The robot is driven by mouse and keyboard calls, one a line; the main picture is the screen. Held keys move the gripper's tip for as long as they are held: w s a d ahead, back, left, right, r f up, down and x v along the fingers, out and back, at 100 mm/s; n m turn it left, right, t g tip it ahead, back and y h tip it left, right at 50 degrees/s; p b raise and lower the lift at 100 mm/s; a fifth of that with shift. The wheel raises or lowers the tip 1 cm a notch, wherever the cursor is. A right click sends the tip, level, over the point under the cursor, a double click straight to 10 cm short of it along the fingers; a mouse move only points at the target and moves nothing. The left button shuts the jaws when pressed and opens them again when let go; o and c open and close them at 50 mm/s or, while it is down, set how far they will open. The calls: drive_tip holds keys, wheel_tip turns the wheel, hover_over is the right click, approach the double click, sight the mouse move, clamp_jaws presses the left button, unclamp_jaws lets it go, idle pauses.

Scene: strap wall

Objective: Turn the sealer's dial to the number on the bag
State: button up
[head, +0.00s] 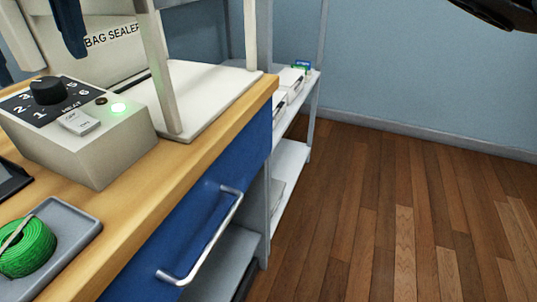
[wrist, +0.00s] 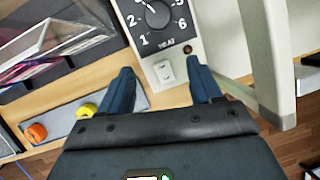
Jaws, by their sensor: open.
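The sealer's box (head: 80,150) stands on the wooden counter, with a black dial (head: 47,90) ringed by white numbers. The dial lies beyond the fingertips, and no contact shows. I see no bag with a readable number.
A pale switch (head: 78,122) and a green light (head: 118,108) are on the box. Sealer uprights (head: 160,70) stand beside it. A grey tray (head: 85,222) holds a green roll (head: 25,247). A clear slanted case (wrist: 50,45) is at left in the wrist view. Wooden floor is open at right.

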drive_tip(key=s+d, duration=0.4)
drive_tip(key=d, duration=0.1)
drive_tip(key=s+a+m+g+y+p, duration=0.2)
drive_tip(key=a+m+y+p, duration=0.2)
drive_tip(key=a+m+y, duration=0.25)
drive_tip(key=w+d+f+m+t+y+p, duration=0.25)
drive_tip(key=d+m+t, duration=0.4)
drive_tip(key=m, duration=0.55)
drive_tip(key=w+d+f+m+t+y+p, duration=0.25)
drive_tip(key=d+m+t+p, duration=0.35)
drive_tip(key=m, duration=0.6)
drive_tip(key=s+d+f+m+t+h, duration=0.2)
drive_tip(key=s+d+f+m+h, duration=0.2)
drive_tip(key=d, duration=0.7)
wheel_tip(320, 180, down, 3)
drive_tip(key=m+h, duration=0.2)
drive_tip(key=m, duration=0.2)
drive_tip(key=shift+m, duration=0.35)
